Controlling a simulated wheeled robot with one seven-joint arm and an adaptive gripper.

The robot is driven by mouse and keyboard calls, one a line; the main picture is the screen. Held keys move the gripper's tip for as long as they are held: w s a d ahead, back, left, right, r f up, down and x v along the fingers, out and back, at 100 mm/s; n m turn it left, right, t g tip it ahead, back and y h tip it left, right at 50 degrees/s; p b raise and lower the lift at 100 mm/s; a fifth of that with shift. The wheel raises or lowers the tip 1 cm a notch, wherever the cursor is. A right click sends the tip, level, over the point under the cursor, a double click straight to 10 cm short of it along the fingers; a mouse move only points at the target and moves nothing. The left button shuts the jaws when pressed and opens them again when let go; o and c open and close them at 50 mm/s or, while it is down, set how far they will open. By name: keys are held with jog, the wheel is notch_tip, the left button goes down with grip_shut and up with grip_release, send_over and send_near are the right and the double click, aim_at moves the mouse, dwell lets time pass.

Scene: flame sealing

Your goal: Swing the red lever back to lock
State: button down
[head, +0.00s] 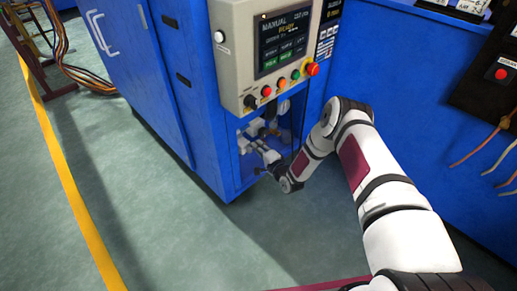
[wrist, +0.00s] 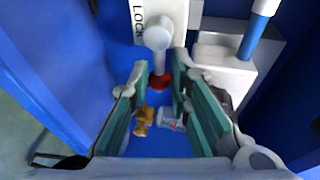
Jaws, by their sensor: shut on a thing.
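The red lever (wrist: 159,82) shows in the wrist view as a short red piece below a grey rounded knob (wrist: 157,38), between the tips of my gripper (wrist: 160,70). My gripper is shut on it, its two green-padded fingers on either side. The knob sits in front of a white plate (wrist: 172,10) with the word LOCK printed at its left. In the head view my gripper (head: 262,150) reaches into the low opening of the blue machine (head: 165,105). The lever cannot be made out there.
Brass (wrist: 144,118) and grey fittings (wrist: 170,119) lie beyond the fingers. A white block (wrist: 222,70) with a blue pipe (wrist: 254,35) stands close on the right. Blue walls enclose the opening. A control panel (head: 240,75) hangs above it; green floor (head: 110,215) is clear at left.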

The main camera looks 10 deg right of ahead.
jog(key=c, duration=1.6)
grip_release()
jog(key=shift+f, duration=0.15)
jog(key=v, duration=1.2)
jog(key=shift+d, duration=0.1)
